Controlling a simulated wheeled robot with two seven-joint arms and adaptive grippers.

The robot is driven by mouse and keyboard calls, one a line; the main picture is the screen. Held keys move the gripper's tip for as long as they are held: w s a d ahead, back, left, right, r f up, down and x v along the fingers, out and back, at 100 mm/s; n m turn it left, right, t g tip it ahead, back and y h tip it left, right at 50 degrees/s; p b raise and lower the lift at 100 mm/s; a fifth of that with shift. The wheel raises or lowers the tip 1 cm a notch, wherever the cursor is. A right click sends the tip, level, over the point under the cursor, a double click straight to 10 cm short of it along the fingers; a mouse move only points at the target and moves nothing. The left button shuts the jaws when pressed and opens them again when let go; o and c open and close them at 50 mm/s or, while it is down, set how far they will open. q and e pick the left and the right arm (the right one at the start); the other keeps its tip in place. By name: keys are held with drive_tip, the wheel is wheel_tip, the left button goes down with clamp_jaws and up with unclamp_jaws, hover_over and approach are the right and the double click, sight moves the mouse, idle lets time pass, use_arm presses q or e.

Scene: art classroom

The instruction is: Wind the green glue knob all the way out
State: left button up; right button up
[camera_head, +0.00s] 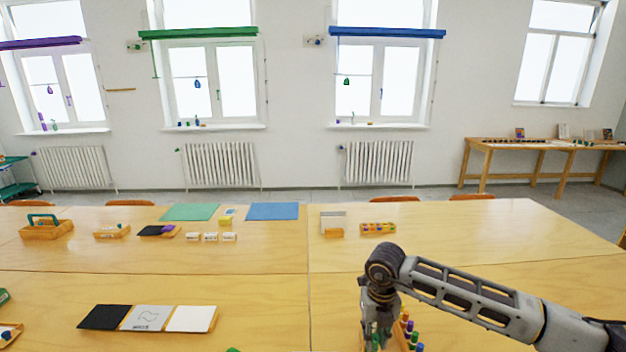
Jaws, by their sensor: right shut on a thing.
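My right gripper (376,330) is at the bottom of the head view, pointing down over a wooden holder of coloured glue sticks. It is shut on a green glue stick (376,341), of which only a little green shows between and beside the fingers. The knob itself cannot be made out, and the lower part is cut off by the picture's bottom edge. My left gripper is not in view.
The wooden table (270,260) fills the lower view. A black, grey and white card set (148,318) lies at left. A tray of coloured pieces (378,228), a small wooden stand (333,224) and a wooden caddy (46,228) are farther back. The table's right side is clear.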

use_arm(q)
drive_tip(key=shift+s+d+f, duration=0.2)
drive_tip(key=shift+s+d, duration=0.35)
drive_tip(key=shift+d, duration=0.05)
use_arm(e)
drive_tip(key=shift+f, duration=0.15)
drive_tip(key=shift+m, duration=2.7)
drive_tip(key=shift+o, duration=1.3)
drive_tip(key=o, duration=1.3)
use_arm(q)
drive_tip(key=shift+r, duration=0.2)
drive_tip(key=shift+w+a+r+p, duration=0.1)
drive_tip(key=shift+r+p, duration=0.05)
drive_tip(key=shift+p, duration=0.2)
use_arm(e)
drive_tip(key=shift+r, duration=0.25)
drive_tip(key=shift+a+r+p, duration=0.1)
drive_tip(key=shift+r+p, duration=0.6)
drive_tip(key=shift+r, duration=0.55)
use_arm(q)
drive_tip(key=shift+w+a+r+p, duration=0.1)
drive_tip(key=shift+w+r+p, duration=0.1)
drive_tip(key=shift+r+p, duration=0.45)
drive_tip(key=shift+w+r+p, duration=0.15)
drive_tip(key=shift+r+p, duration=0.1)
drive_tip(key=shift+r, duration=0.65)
use_arm(e)
drive_tip(key=shift+r, duration=1.65)
